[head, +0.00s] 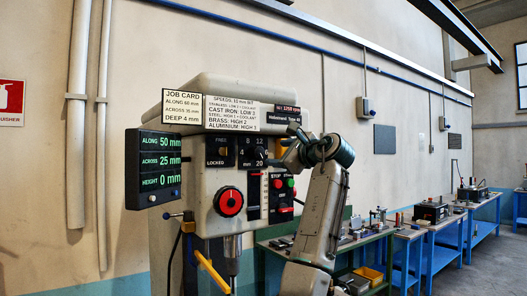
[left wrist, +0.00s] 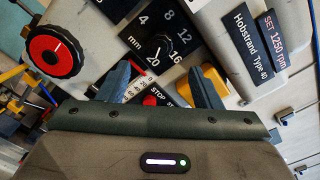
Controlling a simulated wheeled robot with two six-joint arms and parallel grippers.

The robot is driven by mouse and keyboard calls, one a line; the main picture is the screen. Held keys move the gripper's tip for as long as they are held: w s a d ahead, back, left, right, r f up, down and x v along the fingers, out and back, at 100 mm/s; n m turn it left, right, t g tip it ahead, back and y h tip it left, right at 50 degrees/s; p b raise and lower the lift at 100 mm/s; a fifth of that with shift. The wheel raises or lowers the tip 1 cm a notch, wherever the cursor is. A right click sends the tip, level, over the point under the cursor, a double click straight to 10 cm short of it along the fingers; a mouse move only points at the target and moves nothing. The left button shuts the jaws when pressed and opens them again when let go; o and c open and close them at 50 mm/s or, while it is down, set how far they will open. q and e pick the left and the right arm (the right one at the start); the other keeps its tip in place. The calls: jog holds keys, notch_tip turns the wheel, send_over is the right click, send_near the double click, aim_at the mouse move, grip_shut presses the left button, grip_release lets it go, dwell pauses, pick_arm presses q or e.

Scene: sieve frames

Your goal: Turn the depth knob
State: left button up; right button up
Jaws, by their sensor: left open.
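The depth knob (left wrist: 162,46) is a small black dial on a black panel marked mm, with 4, 8, 12, 16 and 20 around it. A small light mark on it seems to be toward 20, but I cannot tell its exact setting. My left gripper (head: 287,152) is at the panel's right side. In the left wrist view its two fingers (left wrist: 160,84) are apart and empty, with the knob beyond and between them. The job card (head: 182,107) reads DEEP 4 mm.
A red and black round dial (head: 228,201) is lower left of the depth panel. A display (head: 155,168) reads 50, 25 and 0 mm. Benches with machines (head: 432,211) line the right wall.

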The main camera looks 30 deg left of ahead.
aim_at(260, 154)
pick_arm(q)
jog(key=p+x, duration=0.4)
jog(key=x, duration=0.5)
jog(key=shift+r, duration=0.1)
jog(key=shift+w+a+p, duration=0.2)
jog(key=shift+a+p, duration=0.05)
jog(key=shift+p, duration=0.05)
jog(key=shift+c, duration=0.2)
jog(key=c, duration=1)
